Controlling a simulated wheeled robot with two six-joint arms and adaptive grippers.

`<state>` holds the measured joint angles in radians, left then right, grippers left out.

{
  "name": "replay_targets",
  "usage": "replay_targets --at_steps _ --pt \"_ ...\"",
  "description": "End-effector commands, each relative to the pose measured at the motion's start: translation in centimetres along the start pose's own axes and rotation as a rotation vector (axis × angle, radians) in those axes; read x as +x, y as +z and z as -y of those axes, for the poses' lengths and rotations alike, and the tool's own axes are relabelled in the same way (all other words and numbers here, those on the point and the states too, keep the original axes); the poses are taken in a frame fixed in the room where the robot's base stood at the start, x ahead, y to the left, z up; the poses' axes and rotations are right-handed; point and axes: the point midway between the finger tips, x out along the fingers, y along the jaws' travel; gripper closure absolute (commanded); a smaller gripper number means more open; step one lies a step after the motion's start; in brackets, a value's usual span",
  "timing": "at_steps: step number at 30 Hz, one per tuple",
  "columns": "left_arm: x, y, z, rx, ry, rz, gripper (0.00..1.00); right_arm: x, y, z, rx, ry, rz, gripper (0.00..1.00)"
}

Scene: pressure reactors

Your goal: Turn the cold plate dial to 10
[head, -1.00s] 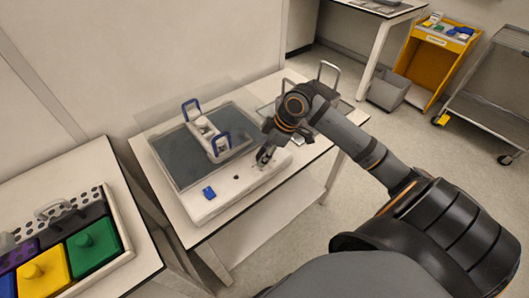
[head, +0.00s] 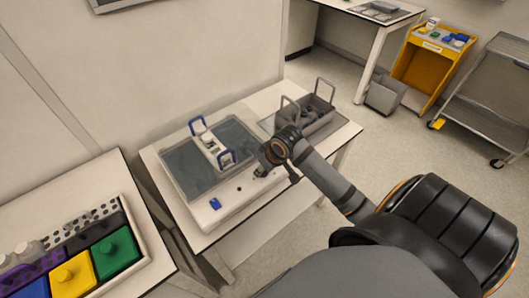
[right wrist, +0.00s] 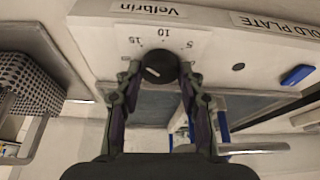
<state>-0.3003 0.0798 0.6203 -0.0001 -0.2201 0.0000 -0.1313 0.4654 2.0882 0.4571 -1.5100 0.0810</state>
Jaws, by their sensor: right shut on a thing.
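The cold plate (head: 235,203) is a white unit with a dark top, standing on a white table; its name label (right wrist: 275,24) shows in the right wrist view. Its round black dial (right wrist: 163,69) with a short white mark is at the front panel. The numbers 15, 10 and 5 on the scale (right wrist: 160,37) appear upside down. The white mark lies on the dial's left half in this view; the exact value is unclear. My right gripper (right wrist: 160,72) is shut on the dial, one finger on each side. In the head view the gripper (head: 262,172) mostly hides the dial. My left gripper is out of view.
A white rack with blue handles (head: 209,147) stands on the plate. A blue switch (head: 215,203) is on the front panel. A grey bin with handles (head: 320,118) stands behind my right arm.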

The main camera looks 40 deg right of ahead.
Motion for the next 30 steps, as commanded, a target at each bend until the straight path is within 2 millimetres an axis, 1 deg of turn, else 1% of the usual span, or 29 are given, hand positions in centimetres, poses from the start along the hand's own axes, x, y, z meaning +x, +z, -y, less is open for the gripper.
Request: replay_targets --at_steps 1,9,15,21,30 --pt "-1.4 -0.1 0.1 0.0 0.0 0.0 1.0 -0.6 -0.2 0.2 0.044 0.011 0.002 0.93" --pt "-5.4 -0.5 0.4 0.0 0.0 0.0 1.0 -0.7 -0.3 0.4 0.278 0.109 0.003 0.93" --pt "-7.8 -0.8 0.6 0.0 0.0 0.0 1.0 -0.6 -0.3 0.4 0.431 0.175 0.002 0.93" --pt "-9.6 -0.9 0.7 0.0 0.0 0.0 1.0 -0.4 -0.3 0.4 0.55 0.225 0.001 0.93" --pt "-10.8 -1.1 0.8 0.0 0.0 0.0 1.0 -0.1 -0.2 0.4 0.651 0.269 0.0 0.93"
